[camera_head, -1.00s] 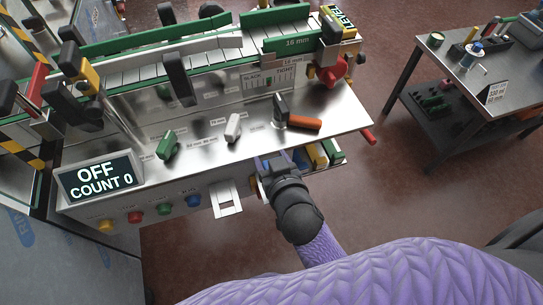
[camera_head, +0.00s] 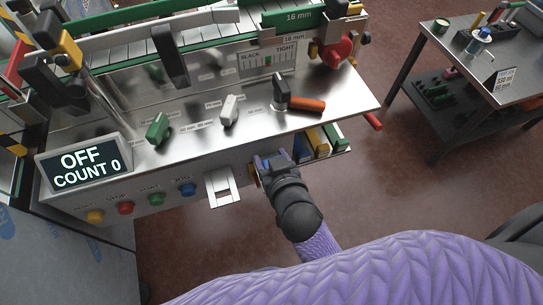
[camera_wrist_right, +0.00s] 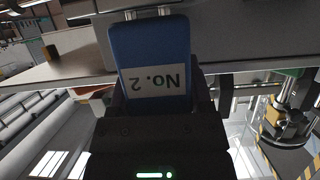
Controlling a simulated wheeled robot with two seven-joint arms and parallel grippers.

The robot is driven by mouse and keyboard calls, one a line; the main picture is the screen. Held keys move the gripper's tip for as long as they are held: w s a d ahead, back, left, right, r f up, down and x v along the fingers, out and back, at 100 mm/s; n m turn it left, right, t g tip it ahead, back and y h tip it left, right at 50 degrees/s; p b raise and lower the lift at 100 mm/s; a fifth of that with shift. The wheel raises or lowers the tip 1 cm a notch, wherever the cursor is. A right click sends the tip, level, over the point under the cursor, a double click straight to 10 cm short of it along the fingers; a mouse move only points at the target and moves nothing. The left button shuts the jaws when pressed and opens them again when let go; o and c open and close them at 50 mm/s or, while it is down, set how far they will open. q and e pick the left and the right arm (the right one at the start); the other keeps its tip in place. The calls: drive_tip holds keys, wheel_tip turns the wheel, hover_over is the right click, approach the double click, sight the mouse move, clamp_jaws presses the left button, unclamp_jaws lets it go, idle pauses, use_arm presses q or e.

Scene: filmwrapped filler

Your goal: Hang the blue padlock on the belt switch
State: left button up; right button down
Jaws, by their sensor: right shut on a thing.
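My right gripper (camera_head: 264,166) is at the front panel of the machine, just right of a pale slotted plate (camera_head: 222,186). In the right wrist view it is shut on the blue padlock (camera_wrist_right: 150,50), whose white label reads "No. 2" upside down. Two silver shackle legs (camera_wrist_right: 157,14) point to the top of that view, close to a grey panel. Whether the shackle touches anything cannot be seen. A small red and yellow part (camera_head: 253,172) shows beside my fingertips; I cannot tell whether it is the belt switch. My left gripper is not in view.
Coloured push buttons (camera_head: 157,198) and a display (camera_head: 83,163) reading "OFF COUNT 0" are on the left of the machine. Coloured blocks (camera_head: 318,142) sit under the panel edge, right of my gripper. A side table (camera_head: 470,75) stands at the right, with open floor between.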

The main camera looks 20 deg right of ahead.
idle(0.3)
drive_tip(key=shift+f, duration=0.3)
